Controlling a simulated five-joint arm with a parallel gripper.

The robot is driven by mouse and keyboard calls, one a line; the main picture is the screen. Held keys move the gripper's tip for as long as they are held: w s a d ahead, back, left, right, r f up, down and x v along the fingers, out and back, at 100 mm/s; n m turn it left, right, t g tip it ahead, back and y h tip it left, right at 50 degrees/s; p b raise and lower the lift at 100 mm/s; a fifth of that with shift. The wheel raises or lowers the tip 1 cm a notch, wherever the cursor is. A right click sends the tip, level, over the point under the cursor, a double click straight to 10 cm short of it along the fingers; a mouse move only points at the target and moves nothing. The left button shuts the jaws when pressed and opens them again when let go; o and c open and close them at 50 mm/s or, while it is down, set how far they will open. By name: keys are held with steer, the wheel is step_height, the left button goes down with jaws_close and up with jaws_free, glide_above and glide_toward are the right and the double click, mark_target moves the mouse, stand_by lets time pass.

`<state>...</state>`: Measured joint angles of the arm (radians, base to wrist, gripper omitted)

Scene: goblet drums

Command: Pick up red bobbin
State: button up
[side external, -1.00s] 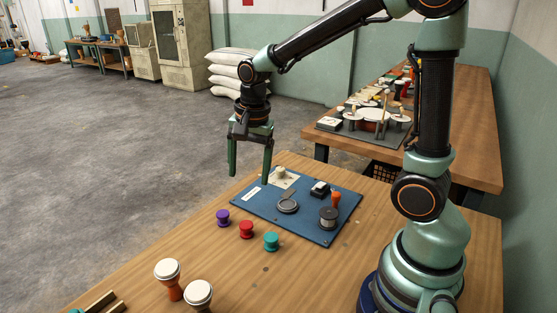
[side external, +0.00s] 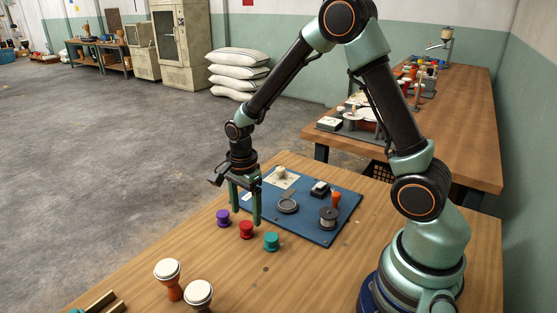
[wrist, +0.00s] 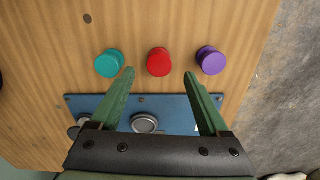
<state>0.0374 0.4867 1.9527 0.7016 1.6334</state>
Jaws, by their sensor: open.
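The red bobbin (side external: 246,229) stands on the wooden table between the purple bobbin (side external: 223,217) and the teal bobbin (side external: 271,241). My gripper (side external: 244,215) is open and empty, above the table close to the row of bobbins. In the wrist view the red bobbin (wrist: 159,62) lies ahead of my open fingertips (wrist: 158,73), roughly midway between them. The teal bobbin (wrist: 109,63) is outside the left finger and the purple bobbin (wrist: 211,60) outside the right one. No finger visibly touches a bobbin.
A blue mat (side external: 300,230) with a spool (side external: 328,218), a metal ring (side external: 288,205) and small parts lies behind the bobbins. Two goblet drums (side external: 167,280) stand nearer the camera. Bare wood (side external: 235,275) lies in front of the bobbins.

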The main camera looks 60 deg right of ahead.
mark_target(246, 225)
steer(key=f, duration=0.5)
steer(key=shift+a, duration=0.2)
steer(key=shift+r, duration=0.1)
jaws_close()
